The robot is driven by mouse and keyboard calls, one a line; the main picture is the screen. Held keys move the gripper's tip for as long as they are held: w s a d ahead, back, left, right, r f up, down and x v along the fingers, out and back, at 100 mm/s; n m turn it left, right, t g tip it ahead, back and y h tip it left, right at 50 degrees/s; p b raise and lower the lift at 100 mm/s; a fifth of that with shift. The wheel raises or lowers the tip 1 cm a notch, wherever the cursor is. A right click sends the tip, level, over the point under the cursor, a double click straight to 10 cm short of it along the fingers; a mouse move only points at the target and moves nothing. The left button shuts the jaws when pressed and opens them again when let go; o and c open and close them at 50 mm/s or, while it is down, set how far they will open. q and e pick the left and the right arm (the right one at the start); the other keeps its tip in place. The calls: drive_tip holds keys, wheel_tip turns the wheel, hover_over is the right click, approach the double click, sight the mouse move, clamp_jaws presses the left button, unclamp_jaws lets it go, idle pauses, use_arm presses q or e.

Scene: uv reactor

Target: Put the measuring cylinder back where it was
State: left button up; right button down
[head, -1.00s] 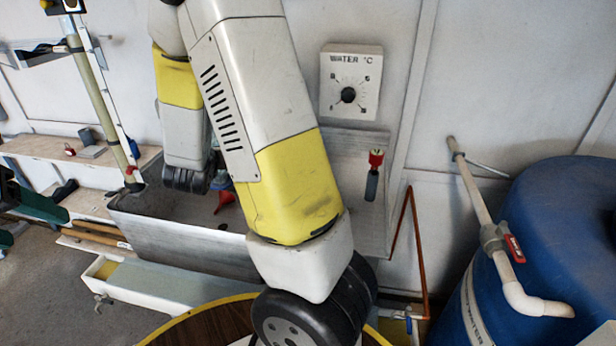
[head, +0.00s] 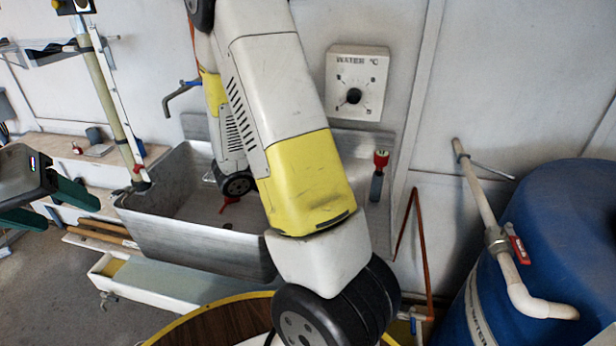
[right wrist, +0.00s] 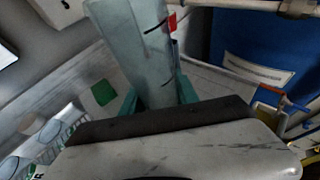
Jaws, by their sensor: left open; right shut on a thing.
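The measuring cylinder (right wrist: 138,48) is a pale, cloudy, grey-green tube with dark marks in the right wrist view. My right gripper (right wrist: 158,92) is shut on it, with a teal finger on each side. Its upper end runs out of the top of the picture, and its lower part is hidden behind the gripper body. The right gripper and the cylinder do not show in the head view, where my right arm crosses the middle. My left gripper (head: 50,205) is open and empty at the left edge, its green fingers apart.
A grey sink (head: 190,235) stands against the wall, partly behind my arm. A round table with a yellow rim (head: 190,318) is at the bottom. A blue barrel (head: 560,240) with a pipe and red-handled valve (head: 515,248) fills the right. A water dial (head: 357,85) hangs on the wall.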

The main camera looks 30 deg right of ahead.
drive_tip(key=shift+w+d+f+m+g, duration=0.35)
drive_tip(key=shift+w+d+f, duration=0.55)
drive_tip(key=shift+w+d, duration=0.8)
drive_tip(key=shift+w+d+f+m+g, duration=0.35)
drive_tip(key=shift+w+d+f, duration=0.7)
drive_tip(key=shift+d, duration=1.1)
drive_tip(key=shift+w+d+f+m+g, duration=0.3)
drive_tip(key=shift+w+d+f, duration=0.5)
drive_tip(key=shift+w+d, duration=0.95)
drive_tip(key=shift+s+d+f, duration=0.1)
drive_tip(key=shift+s+d, duration=0.05)
drive_tip(key=shift+s, duration=0.05)
drive_tip(key=c, duration=0.9)
unclamp_jaws()
